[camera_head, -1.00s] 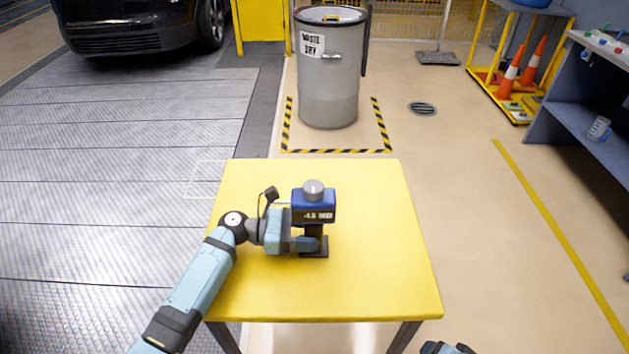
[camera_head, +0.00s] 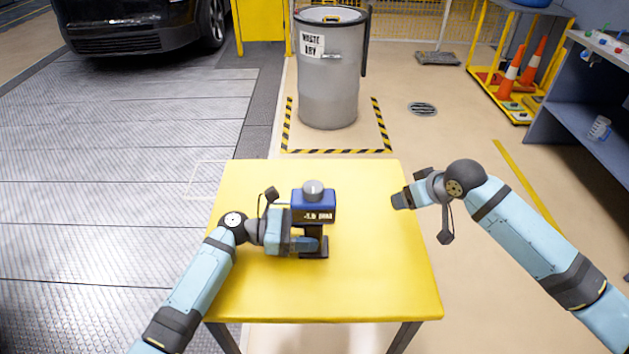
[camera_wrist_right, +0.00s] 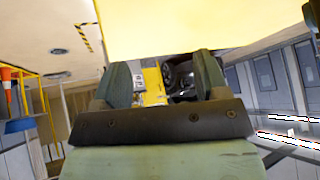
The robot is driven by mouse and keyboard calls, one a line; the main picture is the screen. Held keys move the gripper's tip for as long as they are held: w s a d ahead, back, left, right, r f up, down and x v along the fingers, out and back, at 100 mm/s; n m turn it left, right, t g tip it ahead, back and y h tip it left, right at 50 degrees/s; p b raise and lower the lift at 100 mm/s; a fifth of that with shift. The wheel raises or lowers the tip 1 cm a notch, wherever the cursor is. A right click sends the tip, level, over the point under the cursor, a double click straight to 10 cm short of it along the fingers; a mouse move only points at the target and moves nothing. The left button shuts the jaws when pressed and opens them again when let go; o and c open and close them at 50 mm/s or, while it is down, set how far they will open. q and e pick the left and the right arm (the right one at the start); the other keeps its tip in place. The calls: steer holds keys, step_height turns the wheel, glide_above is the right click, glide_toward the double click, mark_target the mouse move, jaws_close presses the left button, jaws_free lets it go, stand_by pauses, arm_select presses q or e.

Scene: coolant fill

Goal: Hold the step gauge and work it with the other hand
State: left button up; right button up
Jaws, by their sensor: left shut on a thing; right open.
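The step gauge (camera_head: 314,207) stands on the yellow table. It has a blue head with a grey round knob on top, a small display on its front and a dark stem and foot below. My left gripper (camera_head: 312,244) is shut on the gauge's stem, low under the head. My right gripper (camera_head: 399,201) is over the table's right edge, apart from the gauge and to its right. In the right wrist view its two fingers (camera_wrist_right: 165,85) stand apart with nothing between them. The gauge cannot be made out in that view.
The yellow table (camera_head: 370,270) is otherwise bare. A grey waste bin (camera_head: 330,90) stands behind it inside striped floor tape. A blue-grey shelf (camera_head: 570,115) and a cart with orange cones (camera_head: 533,62) are at the right. A dark vehicle (camera_head: 130,25) is at the back left.

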steer(key=a+r+n+g+y, duration=0.1)
steer(key=a+r+n+g, duration=0.3)
steer(key=a+r+n, duration=0.45)
step_height(320, 180, up, 13)
steer(key=n+g+h, duration=0.2)
steer(key=n+g, duration=0.3)
steer(key=n, duration=0.9)
glide_above(313, 186)
steer(key=w+d, duration=0.3)
steer(key=d, duration=0.1)
steer(key=x, duration=1.2)
steer(key=shift+w+a, duration=0.15)
steer(key=shift+a, duration=0.05)
steer(key=c, duration=0.9)
